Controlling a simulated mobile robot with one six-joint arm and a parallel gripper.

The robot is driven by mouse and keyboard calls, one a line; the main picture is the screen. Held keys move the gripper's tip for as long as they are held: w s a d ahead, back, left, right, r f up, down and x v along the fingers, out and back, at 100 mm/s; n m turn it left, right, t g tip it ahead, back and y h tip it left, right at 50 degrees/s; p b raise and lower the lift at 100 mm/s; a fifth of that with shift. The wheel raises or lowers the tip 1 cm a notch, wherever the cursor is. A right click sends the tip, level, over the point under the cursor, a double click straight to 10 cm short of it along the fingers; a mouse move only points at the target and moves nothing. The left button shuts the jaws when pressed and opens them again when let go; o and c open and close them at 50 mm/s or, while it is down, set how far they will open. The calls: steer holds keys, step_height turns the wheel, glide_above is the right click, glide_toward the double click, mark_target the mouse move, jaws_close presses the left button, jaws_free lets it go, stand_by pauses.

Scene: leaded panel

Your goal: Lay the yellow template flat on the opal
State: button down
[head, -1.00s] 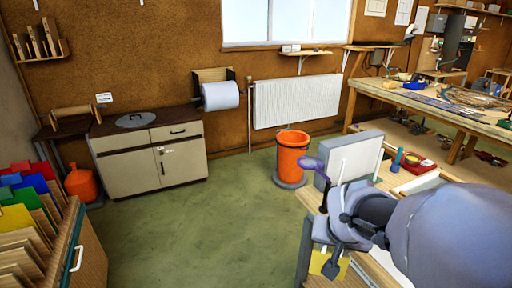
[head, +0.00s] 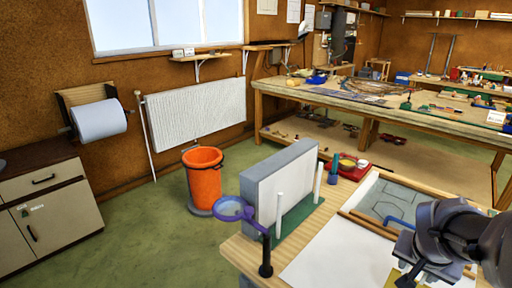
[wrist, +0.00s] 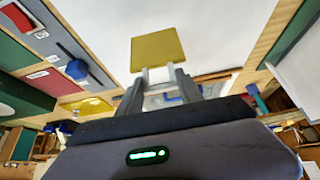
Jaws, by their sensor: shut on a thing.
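My gripper (wrist: 158,88) is shut on the yellow template (wrist: 157,48), a flat square sheet held just beyond the fingertips in the wrist view. In the head view my gripper is at the lower right, over the bench, and only a little of the template (head: 406,277) shows beneath it. A broad white sheet (head: 332,256) lies on the bench to the left of my gripper. A white surface (wrist: 215,25) also shows behind the template in the wrist view. I cannot tell for sure which white surface is the opal.
A white upright slab (head: 285,190) and a purple-rimmed magnifier (head: 233,208) stand at the bench's left side. A wood-edged panel (head: 395,203) lies behind my gripper. An orange bin (head: 203,178) is on the floor. Another yellow piece (wrist: 86,106) shows in the wrist view.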

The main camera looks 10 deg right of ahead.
steer(key=w+d+f+b, duration=0.1)
steer(key=w+f+b, duration=0.2)
steer(key=w, duration=0.6)
steer(key=shift+f+b, duration=0.35)
steer(key=shift+f, duration=0.55)
steer(key=c, duration=0.8)
jaws_free()
steer(key=shift+o, duration=0.2)
steer(key=shift+r, duration=0.1)
